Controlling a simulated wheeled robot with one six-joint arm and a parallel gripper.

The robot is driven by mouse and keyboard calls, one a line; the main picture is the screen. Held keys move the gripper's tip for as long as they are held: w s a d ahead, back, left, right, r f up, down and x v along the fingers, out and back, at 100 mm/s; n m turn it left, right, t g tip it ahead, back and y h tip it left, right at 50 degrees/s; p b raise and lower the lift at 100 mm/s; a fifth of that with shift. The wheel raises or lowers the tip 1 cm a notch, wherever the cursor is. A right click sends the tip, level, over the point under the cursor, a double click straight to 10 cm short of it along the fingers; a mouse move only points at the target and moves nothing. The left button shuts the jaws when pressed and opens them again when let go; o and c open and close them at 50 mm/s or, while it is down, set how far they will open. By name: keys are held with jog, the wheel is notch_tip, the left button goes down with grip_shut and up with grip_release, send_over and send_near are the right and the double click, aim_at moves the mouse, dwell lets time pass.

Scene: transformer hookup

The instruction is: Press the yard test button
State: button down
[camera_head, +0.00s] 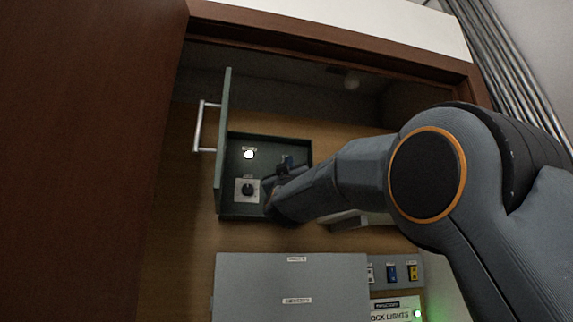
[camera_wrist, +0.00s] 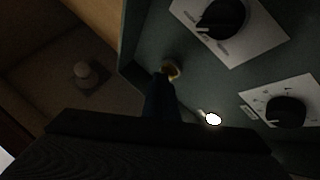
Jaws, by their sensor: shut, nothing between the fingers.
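An open dark green box (camera_head: 265,214) shows in the head view, with my arm reaching into its right side. My gripper (camera_head: 286,162) is shut and empty; its dark fingers also show in the wrist view (camera_wrist: 162,88), tips at a small yellow-ringed round part (camera_wrist: 172,71) on the panel. That part may be the yard test button; no label on it can be read. I cannot tell whether the tips touch it. My gripper and wrist hide the right of the panel in the head view.
A lit white lamp (camera_head: 249,154) and a black knob (camera_head: 247,190) are on the panel's left. The wrist view shows two knobs, one upper (camera_wrist: 222,18) and one right (camera_wrist: 287,113). The box door (camera_head: 222,140) stands open leftward. A grey cabinet (camera_head: 290,285) is below.

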jog(key=shift+s+d+b, duration=0.2)
jog(key=shift+s+b, duration=0.25)
jog(key=shift+s, duration=0.25)
jog(key=shift+s+d+f+b, duration=0.1)
jog(key=shift+s+d+b, duration=0.15)
jog(key=shift+s+b, duration=0.4)
jog(key=shift+s+d+r+b, duration=0.1)
jog(key=shift+s+d+b, duration=0.15)
jog(key=shift+s, duration=0.7)
jog(key=shift+s+d+f+b, duration=0.1)
jog(key=shift+s+d+b, duration=0.1)
jog(key=shift+s+b, duration=0.45)
jog(key=shift+s, duration=0.15)
